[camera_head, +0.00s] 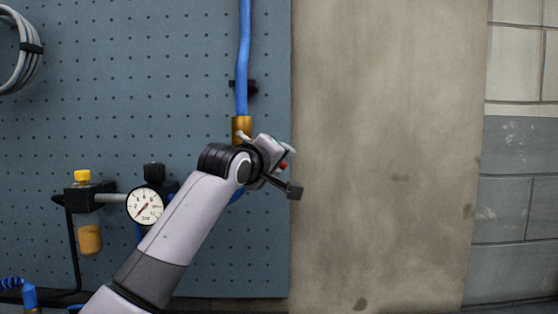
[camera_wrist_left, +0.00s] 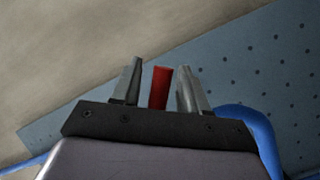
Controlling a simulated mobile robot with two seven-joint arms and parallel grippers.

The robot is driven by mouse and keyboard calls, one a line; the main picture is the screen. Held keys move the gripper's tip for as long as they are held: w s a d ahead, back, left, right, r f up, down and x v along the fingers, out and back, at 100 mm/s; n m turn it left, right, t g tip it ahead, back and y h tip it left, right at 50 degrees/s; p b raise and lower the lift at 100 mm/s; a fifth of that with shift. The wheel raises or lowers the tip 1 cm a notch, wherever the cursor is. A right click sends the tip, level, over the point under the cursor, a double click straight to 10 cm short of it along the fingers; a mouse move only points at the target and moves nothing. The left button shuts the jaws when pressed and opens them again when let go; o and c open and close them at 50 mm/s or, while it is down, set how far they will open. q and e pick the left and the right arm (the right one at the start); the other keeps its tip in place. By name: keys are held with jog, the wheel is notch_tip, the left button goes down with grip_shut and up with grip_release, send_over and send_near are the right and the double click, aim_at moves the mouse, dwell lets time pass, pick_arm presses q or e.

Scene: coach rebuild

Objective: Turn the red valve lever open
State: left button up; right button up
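The red valve lever (camera_wrist_left: 159,87) shows in the left wrist view as a short red bar between the two grey fingers of my left gripper (camera_wrist_left: 158,85). A narrow gap shows on each side of it, so the fingers are open around it and not closed on it. In the head view my left gripper (camera_head: 285,159) is at the right edge of the pegboard, with a small red bit of the lever (camera_head: 283,166) by its fingers. The valve body is hidden behind my arm and gripper. My right gripper is not in view.
A blue hose (camera_head: 243,55) runs down the blue-grey pegboard (camera_head: 140,90) into a brass fitting (camera_head: 241,127) just above my wrist. A pressure gauge (camera_head: 144,206) and a yellow-capped filter unit (camera_head: 83,198) are to the left. Bare wall (camera_head: 385,150) lies to the right.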

pick_arm(q)
jog(key=shift+s, duration=0.1)
jog(key=shift+s+a+b, duration=0.3)
jog(key=shift+s+b, duration=0.15)
jog(key=shift+s, duration=0.05)
jog(key=shift+b+v, duration=1.15)
jog(key=shift+v, duration=1.75)
